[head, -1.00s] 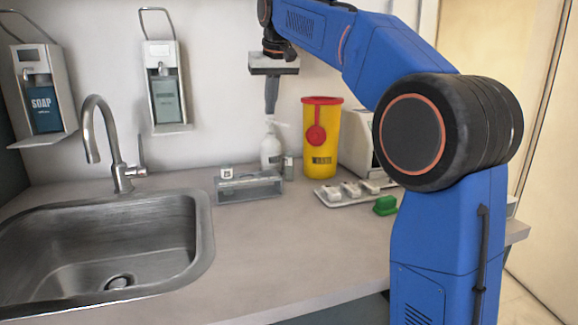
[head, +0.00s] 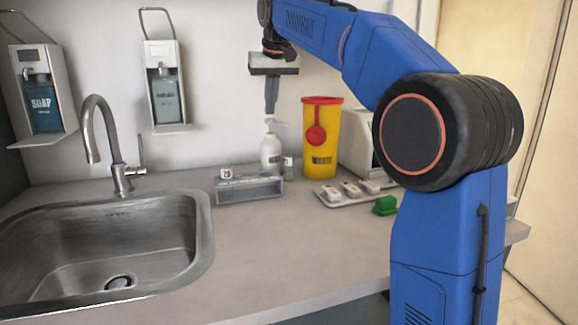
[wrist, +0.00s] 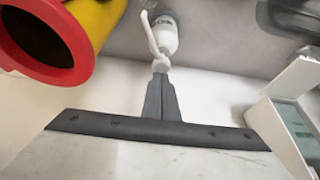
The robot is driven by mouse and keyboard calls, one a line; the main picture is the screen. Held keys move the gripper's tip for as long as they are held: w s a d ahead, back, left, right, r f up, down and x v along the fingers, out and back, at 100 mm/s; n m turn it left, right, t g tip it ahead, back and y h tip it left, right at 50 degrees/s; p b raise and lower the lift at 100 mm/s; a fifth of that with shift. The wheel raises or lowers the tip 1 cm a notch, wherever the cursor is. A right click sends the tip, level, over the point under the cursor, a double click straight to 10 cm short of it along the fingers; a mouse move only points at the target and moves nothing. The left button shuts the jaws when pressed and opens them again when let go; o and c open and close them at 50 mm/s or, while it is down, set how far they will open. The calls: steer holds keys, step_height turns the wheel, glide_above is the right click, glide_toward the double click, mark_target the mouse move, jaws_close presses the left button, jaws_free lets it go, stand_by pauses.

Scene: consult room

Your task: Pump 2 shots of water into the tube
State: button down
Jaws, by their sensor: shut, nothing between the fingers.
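A white pump bottle (head: 271,153) stands upright on the counter near the wall, its pump head and spout on top. It also shows in the wrist view (wrist: 166,38). A small clear tube (head: 288,167) stands just right of the bottle, below the spout side; its fill level is too small to tell. My gripper (head: 271,111) points down, shut and empty, directly above the pump head. In the wrist view the closed fingertips (wrist: 160,70) line up with the pump head; whether they touch it I cannot tell.
A clear rack (head: 249,191) holding a small white-labelled vial stands front left of the bottle. A yellow waste bin (head: 321,140) with a red rim stands to the right. A white tray (head: 340,200), a green block (head: 385,206) and a sink (head: 205,235) are nearby. The front counter is clear.

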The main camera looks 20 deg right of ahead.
steer(key=shift+f, duration=0.15)
steer(key=shift+f, duration=1)
steer(key=shift+r, duration=1.1)
steer(key=shift+f, duration=0.1)
steer(key=shift+f, duration=0.85)
steer(key=shift+r, duration=0.95)
